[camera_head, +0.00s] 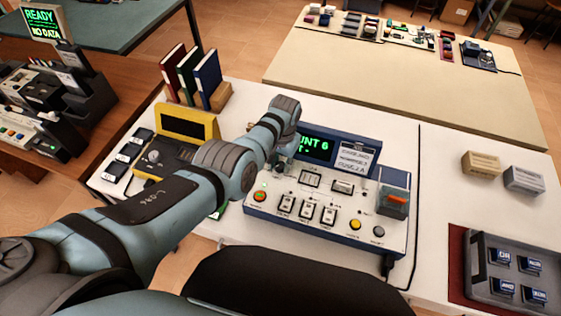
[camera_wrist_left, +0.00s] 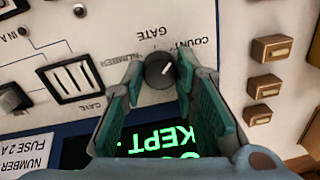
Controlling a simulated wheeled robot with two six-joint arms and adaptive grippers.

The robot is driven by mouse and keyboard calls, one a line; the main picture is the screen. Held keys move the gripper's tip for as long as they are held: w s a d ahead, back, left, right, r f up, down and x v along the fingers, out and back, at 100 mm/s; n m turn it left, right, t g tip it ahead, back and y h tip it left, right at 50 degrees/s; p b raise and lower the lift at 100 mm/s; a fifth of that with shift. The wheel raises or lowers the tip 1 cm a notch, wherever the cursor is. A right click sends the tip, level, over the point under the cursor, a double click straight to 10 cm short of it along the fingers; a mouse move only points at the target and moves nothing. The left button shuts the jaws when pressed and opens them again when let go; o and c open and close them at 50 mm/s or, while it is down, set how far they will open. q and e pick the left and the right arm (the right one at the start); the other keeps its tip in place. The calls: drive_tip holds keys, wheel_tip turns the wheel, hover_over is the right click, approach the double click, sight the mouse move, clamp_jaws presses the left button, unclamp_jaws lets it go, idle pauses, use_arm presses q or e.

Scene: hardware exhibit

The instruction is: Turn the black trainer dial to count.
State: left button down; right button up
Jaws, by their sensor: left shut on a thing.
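The trainer (camera_head: 328,205) is a white and blue console with a green-lit display (camera_head: 315,147), partly covered by my arm; "UNT 6" is readable. In the left wrist view its black dial (camera_wrist_left: 160,70) sits on the white panel, below the upside-down labels COUNT, GATE and NUMBER. The dial's white mark points up and right, toward the COUNT side. My left gripper (camera_wrist_left: 160,73) is shut on the dial, one finger on each side. In the head view the dial is hidden behind my left wrist and gripper (camera_head: 288,146). My right gripper is not in view.
A yellow-framed device (camera_head: 187,123) and books (camera_head: 207,75) stand left of the trainer. A grey tray (camera_head: 500,290) with blue labelled blocks is at the right, below two small boxes (camera_head: 482,165). The white tabletop between is mostly clear.

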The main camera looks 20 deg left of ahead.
sight(283, 165)
use_arm(q)
drive_tip(key=c, duration=1.3)
unclamp_jaws()
drive_tip(key=shift+w, duration=0.1)
drive_tip(key=r, duration=1.2)
drive_tip(key=shift+d, duration=0.35)
drive_tip(key=shift+d+f, duration=0.1)
